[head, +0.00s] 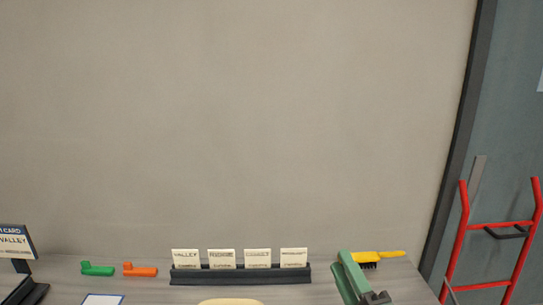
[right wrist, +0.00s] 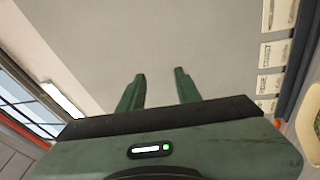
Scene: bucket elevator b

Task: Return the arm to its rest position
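My right gripper (head: 342,261) is green with a dark base and shows at the lower right of the head view, in front of the table's right part. It also shows in the right wrist view (right wrist: 159,73), where its two green fingers stand apart with nothing between them. It is open and empty. My left gripper is in neither view.
A dark rack (head: 240,275) holds several cards on the table. A yellow-handled brush (head: 375,257) lies by the right gripper, partly hidden. A green item (head: 97,269) and an orange item (head: 141,270) lie left. A red hand truck (head: 497,225) stands right.

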